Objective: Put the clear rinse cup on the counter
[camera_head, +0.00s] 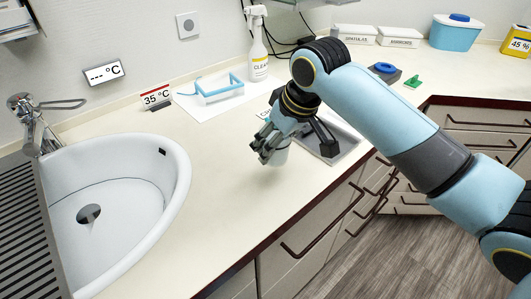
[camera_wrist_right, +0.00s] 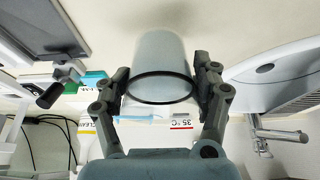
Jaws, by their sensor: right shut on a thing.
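The clear rinse cup (camera_head: 279,156) is a pale, see-through cup, partly hidden behind the fingers of my right gripper (camera_head: 267,148) in the head view. In the right wrist view the cup (camera_wrist_right: 159,55) sits between the two fingers, with its dark ring facing the camera. My right gripper is shut on it. The cup is over the beige counter (camera_head: 215,210), between the sink and a grey tray. I cannot tell whether its base touches the counter. My left gripper is not in view.
A white sink (camera_head: 130,225) lies left and a grey metal tray (camera_head: 340,140) close right of the gripper. Behind stand a blue rack (camera_head: 220,92) on a white sheet and a spray bottle (camera_head: 258,60). The counter between sink and front edge is clear.

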